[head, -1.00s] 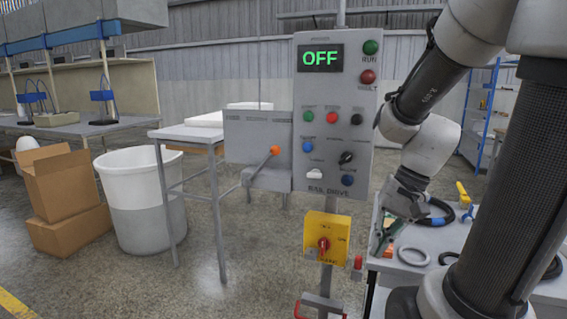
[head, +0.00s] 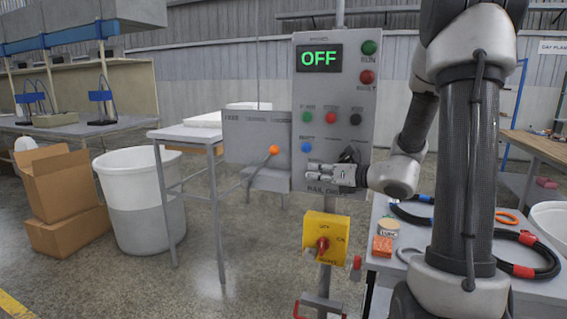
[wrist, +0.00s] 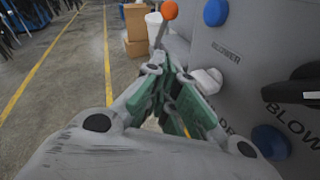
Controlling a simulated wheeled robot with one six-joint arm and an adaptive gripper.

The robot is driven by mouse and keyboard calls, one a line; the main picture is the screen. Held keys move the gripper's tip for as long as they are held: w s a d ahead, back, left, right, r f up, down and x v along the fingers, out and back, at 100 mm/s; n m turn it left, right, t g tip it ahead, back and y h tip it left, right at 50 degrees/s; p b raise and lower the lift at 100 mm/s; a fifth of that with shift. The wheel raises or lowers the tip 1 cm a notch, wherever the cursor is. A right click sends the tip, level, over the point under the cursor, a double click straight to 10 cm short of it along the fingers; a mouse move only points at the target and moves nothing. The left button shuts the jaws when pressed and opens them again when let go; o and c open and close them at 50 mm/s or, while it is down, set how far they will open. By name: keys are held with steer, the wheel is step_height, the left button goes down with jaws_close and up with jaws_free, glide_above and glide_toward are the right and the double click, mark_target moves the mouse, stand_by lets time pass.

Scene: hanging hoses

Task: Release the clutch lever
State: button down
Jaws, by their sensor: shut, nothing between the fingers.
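The lever with the orange ball knob (head: 273,150) stands in front of a grey box (head: 257,136) left of the control panel, its rod slanting up to the right. I take it to be the clutch lever; the labels on the box are too small to read. In the wrist view the orange knob (wrist: 169,10) is at the top, beyond the fingers. My gripper (head: 312,174) is shut and empty in front of the panel's lower part, pointing left, right of the knob and apart from it. The green finger pads (wrist: 175,108) are together in the wrist view.
The grey control panel (head: 343,75) reads OFF and has several buttons and a black selector. A white toggle (wrist: 207,80) lies close beside the fingers. Below is a yellow box with a red switch (head: 324,243). A table with hoses (head: 520,252) stands at the right.

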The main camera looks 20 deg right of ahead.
steer(key=shift+w+a, duration=0.1)
steer(key=r+x, duration=0.2)
steer(key=x, duration=1)
steer(key=shift+w+r, duration=0.25)
steer(key=shift+w, duration=0.4)
steer(key=shift+r, duration=0.1)
